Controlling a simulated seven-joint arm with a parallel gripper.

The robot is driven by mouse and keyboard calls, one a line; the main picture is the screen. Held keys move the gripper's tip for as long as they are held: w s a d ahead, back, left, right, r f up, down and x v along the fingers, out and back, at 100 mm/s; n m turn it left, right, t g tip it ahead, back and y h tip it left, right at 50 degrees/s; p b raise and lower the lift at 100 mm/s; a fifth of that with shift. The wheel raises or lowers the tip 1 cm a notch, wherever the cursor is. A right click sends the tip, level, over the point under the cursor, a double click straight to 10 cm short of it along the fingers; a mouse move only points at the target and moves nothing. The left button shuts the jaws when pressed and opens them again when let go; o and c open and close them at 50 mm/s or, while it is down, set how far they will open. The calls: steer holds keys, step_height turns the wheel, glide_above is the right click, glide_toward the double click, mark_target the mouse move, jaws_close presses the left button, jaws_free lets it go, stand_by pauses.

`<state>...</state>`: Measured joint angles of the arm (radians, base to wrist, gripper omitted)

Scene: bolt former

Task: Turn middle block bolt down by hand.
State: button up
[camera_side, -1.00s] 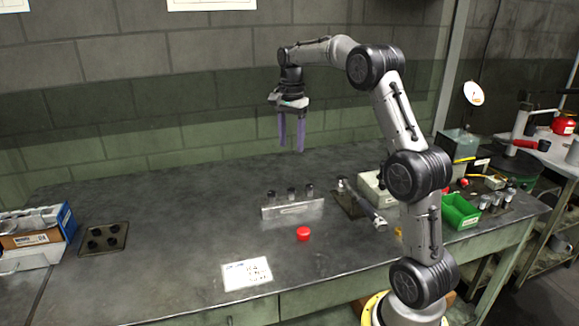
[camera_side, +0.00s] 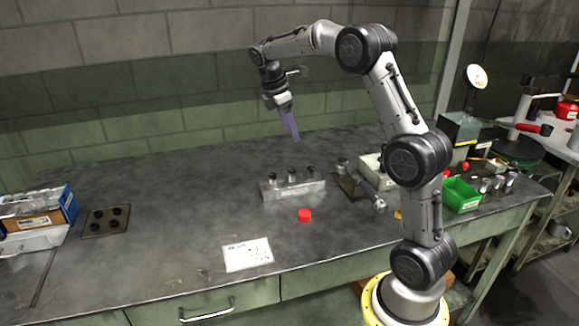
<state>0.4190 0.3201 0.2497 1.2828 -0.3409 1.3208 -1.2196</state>
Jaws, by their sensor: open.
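The metal block (camera_side: 293,190) lies on the bench, with bolts standing in its top in a row. The middle bolt (camera_side: 292,175) stands between a left bolt (camera_side: 272,179) and a right bolt (camera_side: 311,171). My gripper (camera_side: 296,138) hangs above and behind the block in the picture, with its purple fingers pointing down and tilted to the right. It is open and touches nothing. The fingers overlap edge-on from this side, so the gap between them is hidden.
A red round piece (camera_side: 304,215) and a paper sheet (camera_side: 247,255) lie in front of the block. A dark plate with holes (camera_side: 106,221) is at left. A metal tool (camera_side: 374,195) and green bin (camera_side: 461,195) are at right. The left-middle bench is clear.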

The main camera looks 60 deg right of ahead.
steer(key=w+a+n+h, duration=0.1)
steer(key=w+a+n, duration=0.1)
steer(key=a+n, duration=0.2)
glide_toward(292, 171)
steer(key=x, duration=0.7)
steer(key=shift+s+f, duration=0.1)
steer(key=shift+f, duration=0.1)
steer(key=shift+c, duration=0.2)
jaws_close()
